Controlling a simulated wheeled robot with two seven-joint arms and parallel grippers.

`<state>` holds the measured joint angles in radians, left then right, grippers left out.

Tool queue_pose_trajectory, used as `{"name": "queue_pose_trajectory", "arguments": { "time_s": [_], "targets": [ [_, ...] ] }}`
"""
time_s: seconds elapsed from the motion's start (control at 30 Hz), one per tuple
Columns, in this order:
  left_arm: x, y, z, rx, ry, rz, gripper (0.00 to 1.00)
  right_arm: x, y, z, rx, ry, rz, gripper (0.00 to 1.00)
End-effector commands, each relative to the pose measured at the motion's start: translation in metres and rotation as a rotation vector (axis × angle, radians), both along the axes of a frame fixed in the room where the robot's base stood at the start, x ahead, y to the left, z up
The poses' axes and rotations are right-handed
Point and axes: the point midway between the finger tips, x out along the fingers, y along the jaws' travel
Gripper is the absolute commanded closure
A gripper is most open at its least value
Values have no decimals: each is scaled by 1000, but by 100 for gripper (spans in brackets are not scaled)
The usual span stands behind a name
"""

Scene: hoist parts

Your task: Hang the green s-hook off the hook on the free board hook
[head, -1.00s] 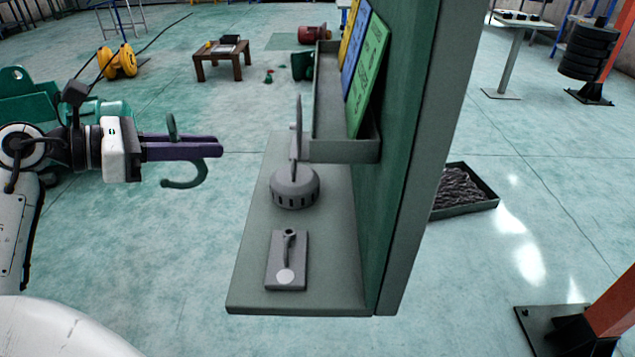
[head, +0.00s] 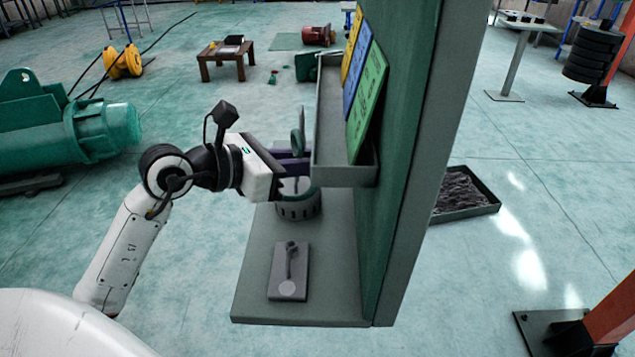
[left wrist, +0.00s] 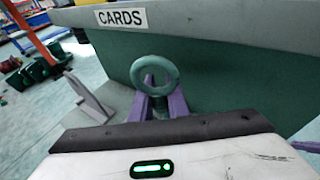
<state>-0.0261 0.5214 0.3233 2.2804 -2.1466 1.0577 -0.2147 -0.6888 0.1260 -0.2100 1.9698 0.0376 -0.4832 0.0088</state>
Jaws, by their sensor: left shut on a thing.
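My left gripper (head: 292,160) is shut on the green s-hook (head: 298,143), beside the grey tray on the green board. The upper loop of the s-hook stands above the purple fingers. In the left wrist view that loop (left wrist: 155,74) shows as a ring between the fingers (left wrist: 158,103), close to the tray wall. The lower part of the s-hook is mostly hidden in the head view. A grey plate with a small hook-like post (head: 290,268) lies on the grey base ledge, nearer than the gripper. I cannot tell which is the free board hook. My right gripper is not in view.
The grey tray (head: 345,174) holds yellow, blue and green cards; its wall is labelled CARDS in the wrist view (left wrist: 122,17). A round slotted grey part (head: 298,208) stands below the gripper on the ledge (head: 255,290). Open floor lies left of the board.

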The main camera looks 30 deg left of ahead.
Motion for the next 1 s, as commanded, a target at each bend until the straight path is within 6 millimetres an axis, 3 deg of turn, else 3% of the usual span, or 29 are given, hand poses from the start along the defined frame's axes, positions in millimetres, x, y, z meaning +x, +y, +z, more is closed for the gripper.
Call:
{"name": "queue_pose_trajectory", "arguments": {
  "time_s": [0.03,0.23,0.43,0.9,0.93,1.0],
  "targets": [
    [-1,1,-12,-3,8,2,100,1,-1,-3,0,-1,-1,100],
    [-1,1,-27,-2,5,1,100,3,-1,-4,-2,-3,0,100],
    [-1,2,-56,-2,5,2,100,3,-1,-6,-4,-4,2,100],
    [1,-2,-66,1,3,1,100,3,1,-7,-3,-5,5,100],
    [1,-2,-65,1,4,1,81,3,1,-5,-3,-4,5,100],
    [1,-2,-65,1,5,1,78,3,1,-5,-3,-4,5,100]
  ]
}}
